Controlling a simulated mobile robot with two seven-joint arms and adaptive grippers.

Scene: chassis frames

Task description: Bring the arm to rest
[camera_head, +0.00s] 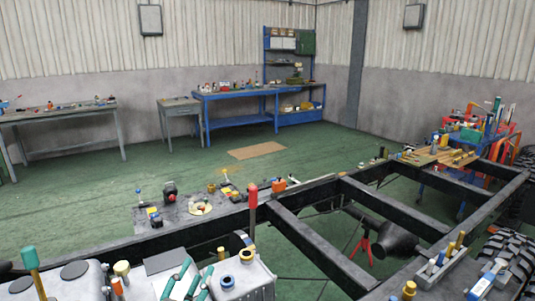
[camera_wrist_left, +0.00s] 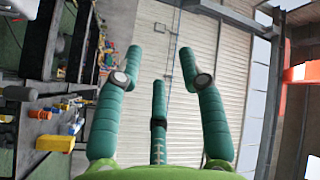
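My left gripper (camera_head: 184,280) shows at the bottom of the head view, with its teal fingers pointing up in front of a grey block-like part. In the left wrist view my left gripper (camera_wrist_left: 160,65) has its teal fingers spread apart, with nothing between them. The rest of the left arm is out of sight in the head view. My right gripper is not in either view.
A black chassis frame (camera_head: 312,240) crosses the foreground, with tools and small parts on its near and far sides. A red-handled tool (camera_head: 252,196) stands upright near the gripper. A blue workbench (camera_head: 240,119) stands at the back. The green floor between is mostly clear.

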